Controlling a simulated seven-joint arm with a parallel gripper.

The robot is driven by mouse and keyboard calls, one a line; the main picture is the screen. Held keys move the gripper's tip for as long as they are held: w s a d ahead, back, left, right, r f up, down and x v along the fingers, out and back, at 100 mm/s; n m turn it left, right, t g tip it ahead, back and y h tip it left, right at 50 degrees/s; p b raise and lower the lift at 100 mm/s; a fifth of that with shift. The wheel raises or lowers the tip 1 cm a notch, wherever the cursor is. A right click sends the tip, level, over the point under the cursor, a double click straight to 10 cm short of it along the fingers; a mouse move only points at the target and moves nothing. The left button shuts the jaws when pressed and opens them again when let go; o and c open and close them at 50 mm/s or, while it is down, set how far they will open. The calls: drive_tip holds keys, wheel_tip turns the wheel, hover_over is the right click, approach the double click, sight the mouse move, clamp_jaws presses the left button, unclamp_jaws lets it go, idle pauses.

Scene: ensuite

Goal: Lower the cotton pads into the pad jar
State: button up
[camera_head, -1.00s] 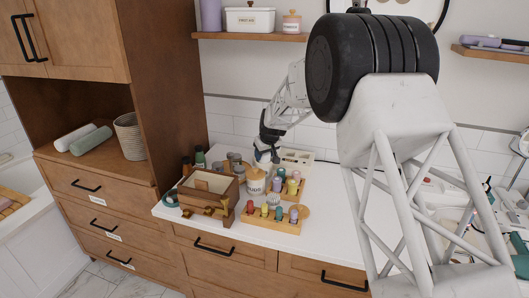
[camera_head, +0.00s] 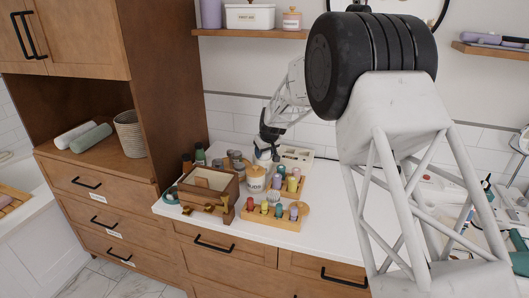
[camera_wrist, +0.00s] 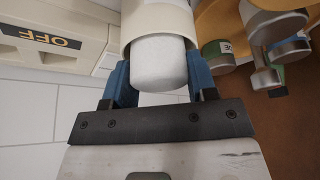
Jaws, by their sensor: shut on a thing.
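The cotton pads (camera_wrist: 160,65) show in the wrist view as a white rounded stack between the two blue fingers of my gripper (camera_wrist: 160,85). The gripper is shut on them. A cream round rim, which looks like the pad jar (camera_wrist: 128,30), surrounds the far part of the stack; how deep the stack sits inside it cannot be told. In the head view the pad jar (camera_head: 256,183) is a small pale labelled pot on the counter, right of a wooden box. My gripper (camera_head: 264,157) is at its top, and the pads cannot be made out there.
The wooden box (camera_head: 205,190) stands close at the jar's left, with dark bottles and grey cylinders behind it. Wooden racks of coloured bottles (camera_head: 275,218) stand in front and at the right. A pale tray (camera_head: 296,155) lies behind. The white counter at right is clearer.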

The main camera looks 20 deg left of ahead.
sight(268, 160)
drive_tip(key=shift+s+d+f, duration=0.1)
drive_tip(key=shift+s+f, duration=0.1)
drive_tip(key=shift+f, duration=0.35)
drive_tip(key=shift+s+f, duration=0.15)
drive_tip(key=shift+f, duration=0.4)
drive_tip(key=o, duration=0.8)
drive_tip(key=shift+o, duration=0.9)
drive_tip(key=w+v, duration=0.1)
drive_tip(key=v, duration=0.8)
drive_tip(key=shift+a+r, duration=0.3)
drive_tip(key=shift+r, duration=0.2)
drive_tip(key=shift+d+r, duration=0.1)
